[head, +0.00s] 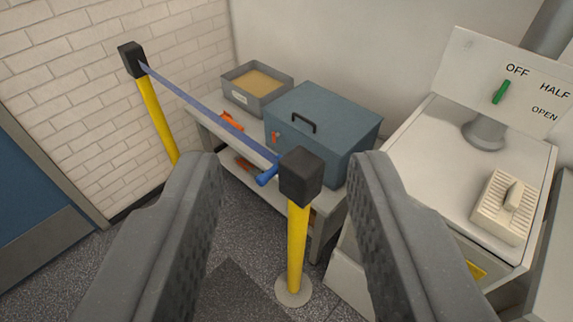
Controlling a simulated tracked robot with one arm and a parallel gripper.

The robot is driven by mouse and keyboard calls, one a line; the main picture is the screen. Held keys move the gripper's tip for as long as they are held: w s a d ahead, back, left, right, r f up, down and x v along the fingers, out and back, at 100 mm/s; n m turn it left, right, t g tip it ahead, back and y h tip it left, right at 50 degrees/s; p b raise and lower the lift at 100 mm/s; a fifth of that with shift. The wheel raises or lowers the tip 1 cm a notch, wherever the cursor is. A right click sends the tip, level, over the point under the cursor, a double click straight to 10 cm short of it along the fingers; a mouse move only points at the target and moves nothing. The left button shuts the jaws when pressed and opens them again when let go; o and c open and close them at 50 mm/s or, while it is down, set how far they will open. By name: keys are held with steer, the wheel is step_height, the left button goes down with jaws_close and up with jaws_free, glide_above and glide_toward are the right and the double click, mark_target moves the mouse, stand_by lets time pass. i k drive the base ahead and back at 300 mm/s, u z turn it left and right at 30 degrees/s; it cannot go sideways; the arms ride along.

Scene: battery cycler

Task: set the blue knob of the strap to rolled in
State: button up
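A blue strap (205,109) stretches between two yellow posts with black heads, from the far left post head (132,60) to the near post head (301,175). The blue knob (267,176) sits at the strap's near end, touching or right beside the near post head; the exact contact is hard to tell. My gripper (287,167) is open, its two grey fingers spread wide either side of the near post in the picture. Nothing is held between the fingers. The knob and near post head show in the gap, beyond the fingertips.
A bench (334,214) behind the strap carries a blue-grey box (325,120) with a handle and a sand tray (231,100). At right a white cabinet (440,150) has a green lever (501,91) and a cream block (503,207). A blue door (35,190) is at left.

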mark_target(261, 180)
steer(key=i, duration=0.95)
steer(key=u, duration=0.05)
